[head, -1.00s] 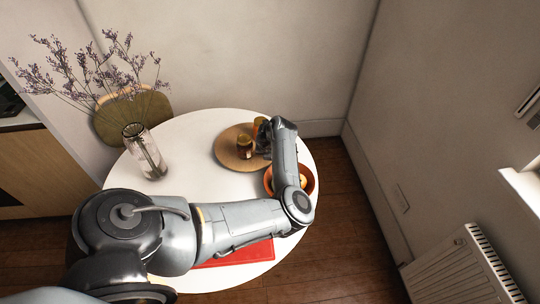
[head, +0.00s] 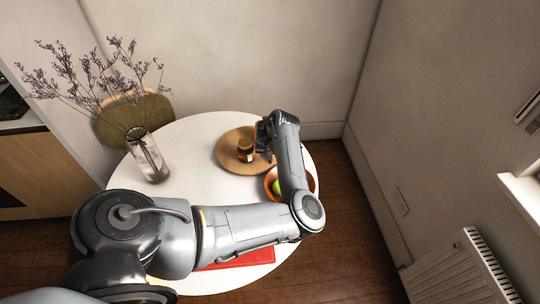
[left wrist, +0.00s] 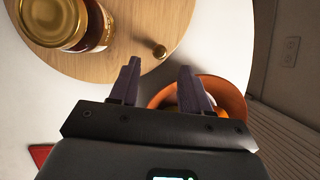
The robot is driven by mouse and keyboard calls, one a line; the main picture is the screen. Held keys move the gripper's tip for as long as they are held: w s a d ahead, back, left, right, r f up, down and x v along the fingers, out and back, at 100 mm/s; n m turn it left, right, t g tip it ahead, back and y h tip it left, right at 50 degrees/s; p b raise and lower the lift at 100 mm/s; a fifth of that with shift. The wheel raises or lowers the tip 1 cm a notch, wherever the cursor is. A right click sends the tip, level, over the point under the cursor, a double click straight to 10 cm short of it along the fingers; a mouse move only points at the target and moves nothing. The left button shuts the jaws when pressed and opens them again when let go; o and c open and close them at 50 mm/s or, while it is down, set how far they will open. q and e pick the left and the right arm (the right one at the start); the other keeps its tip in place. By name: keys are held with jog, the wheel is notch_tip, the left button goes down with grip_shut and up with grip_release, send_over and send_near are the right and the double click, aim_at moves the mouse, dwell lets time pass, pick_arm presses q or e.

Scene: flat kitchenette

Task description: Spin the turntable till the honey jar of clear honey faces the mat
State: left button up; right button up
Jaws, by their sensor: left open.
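The round wooden turntable (head: 228,158) lies on the far right of the white table. One jar (head: 246,147) with dark amber contents and a label stands on it. In the head view my left gripper (head: 264,136) covers the turntable's right part. The red mat (head: 238,258) lies at the near edge, partly under my arm.
An orange bowl (head: 268,183) with a green fruit (head: 277,187) stands right beside the turntable, close to my arm and gripper. A glass vase (head: 148,157) with dry purple stems stands at the left. The table between vase and turntable is clear. A chair (head: 118,115) stands behind.

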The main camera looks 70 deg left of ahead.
pick_arm(q)
jog(key=shift+p+v, duration=0.4)
jog(key=shift+v, duration=2.05)
